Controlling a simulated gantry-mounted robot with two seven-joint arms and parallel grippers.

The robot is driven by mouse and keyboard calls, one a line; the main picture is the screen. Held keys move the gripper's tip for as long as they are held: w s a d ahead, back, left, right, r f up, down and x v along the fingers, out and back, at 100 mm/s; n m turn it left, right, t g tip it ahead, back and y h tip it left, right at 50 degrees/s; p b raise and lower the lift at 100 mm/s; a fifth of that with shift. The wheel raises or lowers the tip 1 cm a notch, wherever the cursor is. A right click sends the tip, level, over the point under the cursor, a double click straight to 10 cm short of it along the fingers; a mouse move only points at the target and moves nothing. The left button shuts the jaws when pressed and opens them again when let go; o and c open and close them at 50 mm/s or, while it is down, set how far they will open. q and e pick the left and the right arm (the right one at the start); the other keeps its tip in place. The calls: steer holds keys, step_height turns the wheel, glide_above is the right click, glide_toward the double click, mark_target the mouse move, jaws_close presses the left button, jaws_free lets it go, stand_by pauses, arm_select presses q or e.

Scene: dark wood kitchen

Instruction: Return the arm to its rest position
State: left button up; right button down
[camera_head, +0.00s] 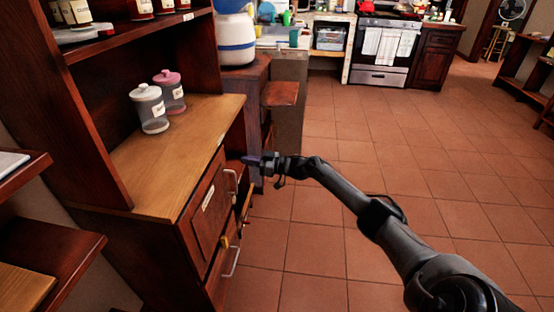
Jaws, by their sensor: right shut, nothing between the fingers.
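My right arm comes in from the lower right and reaches left across the floor. Its gripper (252,160) is dark and small in the picture, at the right side of the wooden cabinet (165,165). The fingers are shut with nothing seen between them. The gripper is close to the cabinet's front, above a pale handle (231,183); I cannot tell whether it touches the cabinet. My left arm and gripper are not in view.
Two lidded jars, one white-topped (150,110) and one pink-topped (170,92), stand on the cabinet's counter. A stool (281,95) stands beyond the cabinet. The oven (383,50) is at the back. The tiled floor (450,170) is open in the middle and right.

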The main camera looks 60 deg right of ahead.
steer(key=d+p+v, duration=0.1)
steer(key=p+v, duration=0.2)
steer(key=v, duration=0.4)
steer(key=s+a+f+m+g+p, duration=0.1)
steer(key=s+a+f+g+p, duration=0.1)
steer(key=s+a+f+p, duration=0.4)
steer(key=s+a+f+y+p, duration=0.1)
steer(key=s+a+f+p, duration=0.15)
steer(key=a, duration=0.65)
steer(key=s+a+f+y+p, duration=0.1)
steer(key=a+p, duration=0.3)
steer(key=a, duration=0.6)
steer(key=s+a+r+g+h+p, duration=0.1)
steer(key=s+a+r+g+p, duration=0.15)
steer(key=a, duration=0.75)
steer(key=s+a+r+g+h+p, duration=0.1)
steer(key=s+a+r+p, duration=0.25)
steer(key=a, duration=0.65)
steer(key=s+a+r+m+g+h+p, duration=0.1)
steer(key=s+a+r+g+h+p, duration=0.2)
steer(key=r, duration=0.9)
steer(key=s+d+r+g+h+b, duration=0.1)
steer(key=s+d+r+g, duration=0.1)
steer(key=s+g, duration=0.45)
step_height(320, 180, up, 38)
steer(key=s+n+t+p, duration=0.1)
steer(key=s+p, duration=0.1)
steer(key=p, duration=3.6)
steer(key=shift+s, duration=0.25)
